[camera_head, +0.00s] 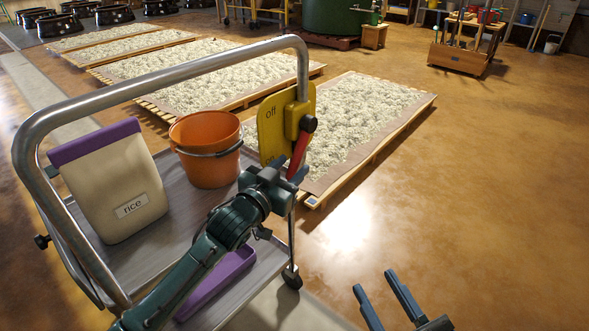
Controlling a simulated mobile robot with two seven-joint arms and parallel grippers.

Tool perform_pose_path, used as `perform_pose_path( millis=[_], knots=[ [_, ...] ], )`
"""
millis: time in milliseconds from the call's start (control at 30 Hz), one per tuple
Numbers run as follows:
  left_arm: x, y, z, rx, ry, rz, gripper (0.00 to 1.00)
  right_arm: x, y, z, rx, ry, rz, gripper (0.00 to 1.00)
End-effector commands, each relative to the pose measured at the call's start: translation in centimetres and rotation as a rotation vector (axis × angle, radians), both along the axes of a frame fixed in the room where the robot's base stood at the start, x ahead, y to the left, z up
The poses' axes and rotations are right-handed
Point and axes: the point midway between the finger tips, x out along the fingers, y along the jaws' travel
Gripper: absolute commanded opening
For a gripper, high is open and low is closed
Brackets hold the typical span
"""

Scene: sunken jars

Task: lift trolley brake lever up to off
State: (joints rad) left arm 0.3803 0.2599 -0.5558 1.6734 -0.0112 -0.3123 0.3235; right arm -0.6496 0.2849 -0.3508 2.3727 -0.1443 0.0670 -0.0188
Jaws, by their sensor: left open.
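The trolley (170,175) has a grey deck and a bent metal handle rail. A yellow brake plate (271,125) hangs on the rail's right post, with "off" on its upper part; its lower part is partly hidden by my gripper. The red brake lever (300,152) runs from a dark knob at its pivot down and slightly left, so it points away from "off". My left gripper (289,167) is open, with its fingers at the lever's lower end; whether they touch it I cannot tell. My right gripper (374,280) is open and empty at the bottom right.
A rice bag (107,187), an orange bucket (207,150) and a purple object (217,284) are on the trolley. Pallets of pale grain (365,115) lie behind. A wooden tool cart (460,58) stands at the back right. The brown floor at right is clear.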

Motion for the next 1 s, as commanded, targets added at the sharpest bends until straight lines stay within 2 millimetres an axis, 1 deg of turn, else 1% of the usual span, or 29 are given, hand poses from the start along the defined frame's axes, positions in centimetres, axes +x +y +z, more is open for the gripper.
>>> perform_pose_path(
  millis=[33,100,200,533,1000],
  knots=[
    [0.7,-0.3,-0.2,0.000,-0.001,0.001,0.41,0.0,0.0,-0.2,0.007,-0.001,0.003,0.36],
    [1.3,-0.6,-0.1,0.000,-0.001,0.001,0.41,0.0,0.1,-0.2,0.014,0.000,0.004,0.36],
    [1.9,-0.9,-0.1,0.000,0.000,0.001,0.41,0.0,0.1,-0.2,0.018,0.003,0.006,0.36],
    [2.1,-1.0,0.0,0.000,0.000,0.000,0.41,0.0,0.1,-0.1,0.023,0.004,0.008,0.36],
    [2.0,-1.0,0.0,0.001,-0.001,0.001,0.02,0.0,0.2,0.0,0.024,0.000,0.010,0.36]
  ],
)
